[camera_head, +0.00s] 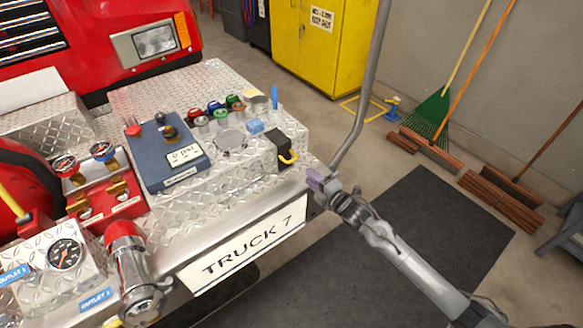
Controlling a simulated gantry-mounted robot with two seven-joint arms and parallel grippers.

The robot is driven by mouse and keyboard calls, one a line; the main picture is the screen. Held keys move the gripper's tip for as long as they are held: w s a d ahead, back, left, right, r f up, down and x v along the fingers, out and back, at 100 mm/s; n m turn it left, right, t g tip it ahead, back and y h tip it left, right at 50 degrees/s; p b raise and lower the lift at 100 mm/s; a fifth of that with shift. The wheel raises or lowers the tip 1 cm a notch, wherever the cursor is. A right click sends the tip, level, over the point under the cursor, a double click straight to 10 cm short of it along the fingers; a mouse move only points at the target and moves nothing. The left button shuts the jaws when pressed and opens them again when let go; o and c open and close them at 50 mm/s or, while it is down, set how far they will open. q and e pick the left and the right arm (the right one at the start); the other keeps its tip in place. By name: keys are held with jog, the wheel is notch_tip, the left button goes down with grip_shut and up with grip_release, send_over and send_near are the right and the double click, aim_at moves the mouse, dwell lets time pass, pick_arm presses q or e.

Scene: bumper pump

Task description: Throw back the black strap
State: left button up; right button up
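A short black piece with a yellow loop, which looks like the black strap (278,142), lies over the right end of the diamond-plate bumper (220,78). Its yellow loop (289,157) hangs at its front edge. My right gripper (314,181), with purple fingertips, is in front of and to the right of the strap, close to the bumper's corner. It appears apart from the strap and seems to hold nothing. The gap between its fingers is too small to judge. My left gripper is not in view.
A grey metal pole (366,90) rises near the bumper's right corner, beside my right gripper. A dark mat (440,220) lies on the floor to the right.

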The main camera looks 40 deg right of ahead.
aim_at(293, 161)
jog(key=w+b, duration=0.1)
jog(key=w, duration=0.6)
jog(key=w+f+b, duration=0.1)
jog(key=w, duration=0.3)
jog(key=shift+w+d+b, duration=0.1)
jog(key=shift+d+b, duration=0.1)
jog(key=shift+b, duration=0.15)
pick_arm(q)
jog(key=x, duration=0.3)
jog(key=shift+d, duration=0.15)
pick_arm(e)
grip_shut()
